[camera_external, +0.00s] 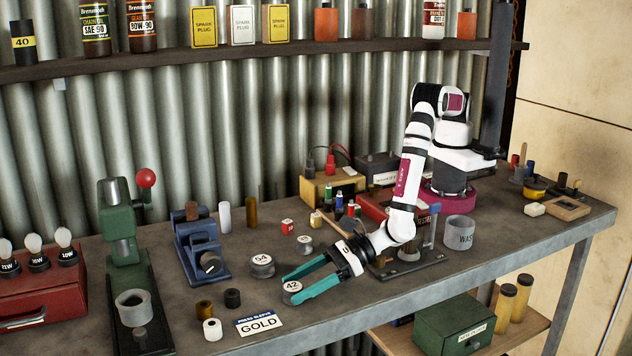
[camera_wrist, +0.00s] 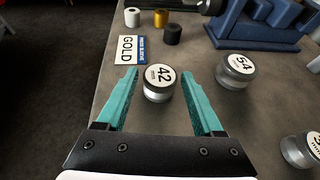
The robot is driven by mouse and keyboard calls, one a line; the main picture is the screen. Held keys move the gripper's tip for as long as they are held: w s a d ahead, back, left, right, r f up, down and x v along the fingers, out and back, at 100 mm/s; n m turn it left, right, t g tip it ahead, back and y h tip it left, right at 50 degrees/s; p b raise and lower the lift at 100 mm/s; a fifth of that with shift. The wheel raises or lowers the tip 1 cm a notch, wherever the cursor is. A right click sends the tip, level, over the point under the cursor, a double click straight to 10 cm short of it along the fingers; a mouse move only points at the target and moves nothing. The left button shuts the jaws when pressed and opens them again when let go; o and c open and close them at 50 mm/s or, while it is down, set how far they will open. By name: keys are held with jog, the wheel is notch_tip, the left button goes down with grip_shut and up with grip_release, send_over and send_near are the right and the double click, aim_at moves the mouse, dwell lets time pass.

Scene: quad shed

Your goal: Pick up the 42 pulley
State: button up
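The 42 pulley (camera_external: 291,290) is a small grey metal cylinder with a white top label reading 42. It stands upright on the bench near the front edge. My gripper (camera_external: 306,284) is low over the bench with its teal fingers spread on either side of the pulley. In the wrist view the pulley (camera_wrist: 159,82) sits between the open fingers (camera_wrist: 156,88), with a visible gap to each finger. The pulley's lower side is partly hidden by a finger in the external view.
The 54 pulley (camera_external: 262,265) stands just behind, right of the fingers in the wrist view (camera_wrist: 236,70). A GOLD card (camera_external: 259,324), a black sleeve (camera_external: 232,298), a white sleeve (camera_external: 212,329) and a brass sleeve (camera_external: 204,309) lie nearby. A blue vise (camera_external: 201,250) stands farther back.

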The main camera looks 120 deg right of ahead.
grip_shut()
jog(key=shift+r, duration=0.1)
